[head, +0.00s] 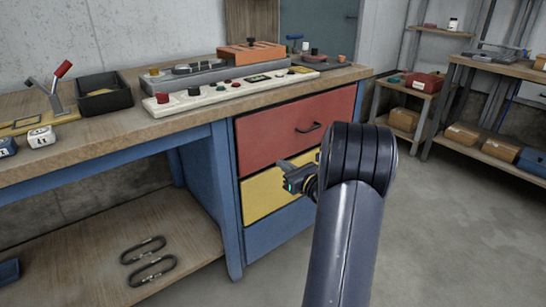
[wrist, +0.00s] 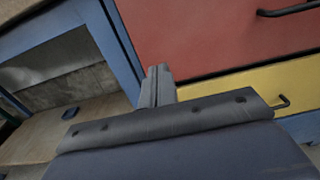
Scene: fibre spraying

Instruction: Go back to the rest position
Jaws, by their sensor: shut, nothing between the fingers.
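My gripper (head: 291,176) is partly visible in the head view, held in the air in front of the workbench's drawers. My dark arm hides part of it. In the wrist view the fingers (wrist: 158,85) are together and hold nothing. They point toward the red drawer (head: 290,130) and the yellow drawer (head: 262,195). I cannot tell how close the fingers are to the drawer fronts. All the drawers look closed.
The workbench top (head: 170,122) carries a control panel (head: 225,90), a black bin (head: 103,93) and a lever device (head: 55,88). Two carabiners (head: 150,262) lie on the lower shelf. Shelving (head: 490,140) stands at right. The floor (head: 440,240) at right is clear.

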